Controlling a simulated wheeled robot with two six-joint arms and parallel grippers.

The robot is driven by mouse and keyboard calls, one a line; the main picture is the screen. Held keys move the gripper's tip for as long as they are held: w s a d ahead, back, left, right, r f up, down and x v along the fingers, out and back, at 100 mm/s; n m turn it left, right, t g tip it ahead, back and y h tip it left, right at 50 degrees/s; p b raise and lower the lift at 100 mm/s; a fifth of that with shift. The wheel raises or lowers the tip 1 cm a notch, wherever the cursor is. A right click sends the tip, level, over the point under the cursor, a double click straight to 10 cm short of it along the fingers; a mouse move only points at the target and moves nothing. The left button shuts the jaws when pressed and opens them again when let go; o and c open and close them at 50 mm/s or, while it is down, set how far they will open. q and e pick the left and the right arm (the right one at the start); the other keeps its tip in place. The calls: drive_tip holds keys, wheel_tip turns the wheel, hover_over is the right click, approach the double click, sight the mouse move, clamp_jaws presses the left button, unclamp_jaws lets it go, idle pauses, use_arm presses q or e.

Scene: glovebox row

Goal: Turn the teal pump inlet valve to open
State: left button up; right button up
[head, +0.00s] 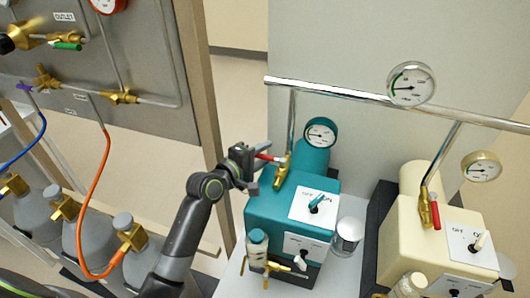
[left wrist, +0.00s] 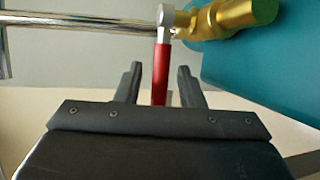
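The teal pump (head: 290,212) stands on the bench. Its brass inlet valve (head: 283,173) sits at the foot of a steel pipe and also shows in the left wrist view (left wrist: 232,16). The valve's red lever (head: 268,157) sticks out to the left, across the pipe's line. My left gripper (head: 256,168) is just left of the valve, open. In the left wrist view, the red lever (left wrist: 160,75) lies between the two open fingers (left wrist: 159,70), with a gap showing on each side. My right gripper is not in view.
A cream pump (head: 440,235) with its own red lever (head: 435,214) stands to the right. A steel manifold pipe (head: 335,92) with a gauge (head: 410,84) runs above both. A glass jar (head: 347,236) stands between the pumps. A grey gas panel (head: 150,65) and cylinders (head: 90,240) are at left.

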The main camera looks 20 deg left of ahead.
use_arm(q)
drive_tip(key=shift+w+d+f, duration=0.1)
drive_tip(key=shift+w+d, duration=0.15)
drive_tip(key=shift+w, duration=0.2)
clamp_jaws()
